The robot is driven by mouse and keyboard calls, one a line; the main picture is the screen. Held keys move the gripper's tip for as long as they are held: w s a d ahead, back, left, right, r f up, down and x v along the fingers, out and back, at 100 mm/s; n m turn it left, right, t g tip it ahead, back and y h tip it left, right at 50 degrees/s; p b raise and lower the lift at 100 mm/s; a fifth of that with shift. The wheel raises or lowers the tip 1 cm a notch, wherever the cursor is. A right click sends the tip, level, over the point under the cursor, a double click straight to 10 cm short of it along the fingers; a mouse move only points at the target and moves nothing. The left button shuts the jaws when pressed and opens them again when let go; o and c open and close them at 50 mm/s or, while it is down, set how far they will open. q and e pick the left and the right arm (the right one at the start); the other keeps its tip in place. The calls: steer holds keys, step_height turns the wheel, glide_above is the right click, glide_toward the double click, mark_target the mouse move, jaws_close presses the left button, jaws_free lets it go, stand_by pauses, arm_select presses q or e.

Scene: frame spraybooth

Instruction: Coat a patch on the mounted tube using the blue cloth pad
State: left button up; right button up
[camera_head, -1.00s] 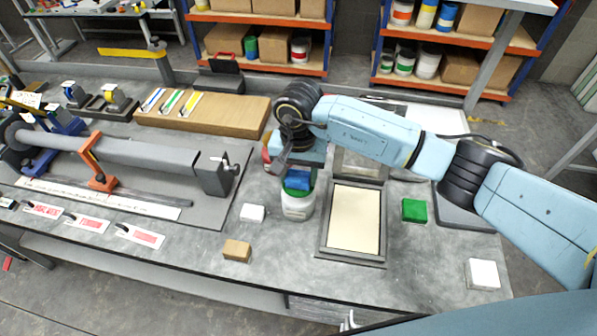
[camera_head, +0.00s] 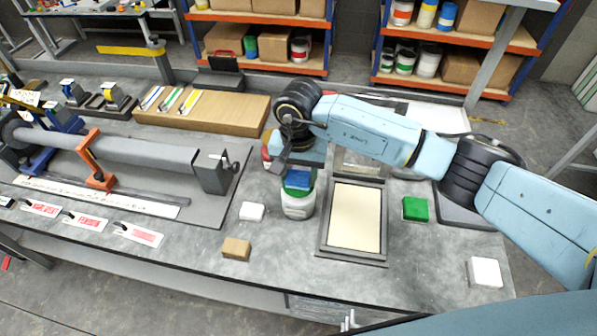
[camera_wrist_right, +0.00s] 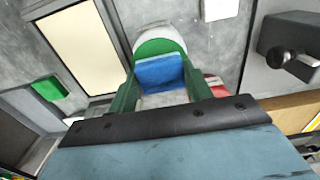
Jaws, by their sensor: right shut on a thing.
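My right gripper (camera_head: 297,163) is shut on the blue cloth pad (camera_head: 298,179). In the right wrist view the pad (camera_wrist_right: 160,73) sits between the two green fingers. Just below it stands a white pot (camera_head: 297,208) with green at its top; this pot also shows in the right wrist view (camera_wrist_right: 158,34). The pad overlaps the pot's mouth, and I cannot tell whether they touch. The grey mounted tube (camera_head: 150,152) lies level at the left, with a dark grey end block and an orange support. My left gripper is out of view.
A framed cream panel (camera_head: 355,217) lies right of the pot. A green block (camera_head: 415,209), white blocks (camera_head: 252,211) and a tan block (camera_head: 236,249) lie around it. A wooden board (camera_head: 200,112) with coloured strips is behind the tube. Bench shows between tube and pot.

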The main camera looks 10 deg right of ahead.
mark_target(299, 176)
steer(key=shift+f+b, duration=0.15)
steer(key=shift+b, duration=0.25)
stand_by(1.4)
steer(key=shift+r+p, duration=1.5)
steer(key=shift+r, duration=2.1)
